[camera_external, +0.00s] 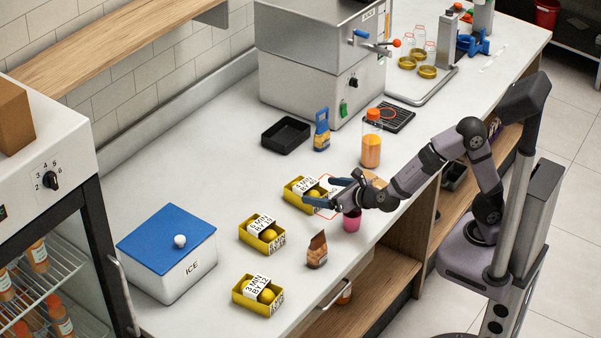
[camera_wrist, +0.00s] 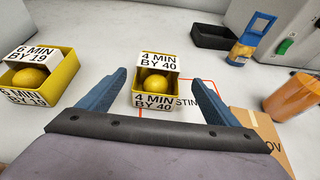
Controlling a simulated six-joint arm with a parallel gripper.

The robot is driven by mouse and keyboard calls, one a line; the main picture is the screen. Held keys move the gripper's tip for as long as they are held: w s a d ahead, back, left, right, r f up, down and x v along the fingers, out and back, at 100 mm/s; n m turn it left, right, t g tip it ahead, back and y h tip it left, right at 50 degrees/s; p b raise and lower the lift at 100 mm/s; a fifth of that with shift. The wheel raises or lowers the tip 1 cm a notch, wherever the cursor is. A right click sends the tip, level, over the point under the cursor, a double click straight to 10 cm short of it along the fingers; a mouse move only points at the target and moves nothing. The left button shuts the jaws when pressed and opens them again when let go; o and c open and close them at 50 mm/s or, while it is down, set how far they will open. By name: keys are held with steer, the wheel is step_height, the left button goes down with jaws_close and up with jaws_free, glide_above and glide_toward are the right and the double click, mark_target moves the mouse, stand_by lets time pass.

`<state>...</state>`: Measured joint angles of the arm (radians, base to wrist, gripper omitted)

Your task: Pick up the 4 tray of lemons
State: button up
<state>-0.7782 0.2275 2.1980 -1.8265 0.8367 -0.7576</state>
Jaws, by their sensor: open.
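The yellow tray labelled "4 MIN BY 40" (camera_wrist: 144,88) sits on the counter in the middle of the wrist view, with a lemon (camera_wrist: 155,84) showing between its labels. It also stands just left of my gripper in the external view (camera_external: 294,197). My gripper (camera_wrist: 160,77) is open, its two blue fingers spread to either side of this tray in the picture. It also shows in the external view (camera_external: 320,190). I cannot tell how far above the counter the fingertips are. Nothing is held.
A "6 MIN BY 19" tray (camera_external: 262,241) and another lemon tray (camera_external: 250,300) stand further left. A brown bag (camera_external: 317,252), a pink cup (camera_external: 351,221) and an orange bottle (camera_external: 371,145) are nearby. A black bin (camera_external: 285,136) lies behind.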

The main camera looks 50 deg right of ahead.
mark_target(306, 188)
steer(key=shift+x, duration=3.6)
steer(key=shift+a+r, duration=0.2)
steer(key=c, duration=1.3)
steer(key=shift+o, duration=0.2)
steer(key=shift+r, duration=0.1)
step_height(306, 188, up, 10)
steer(key=p, duration=0.2)
steer(key=shift+p, duration=0.3)
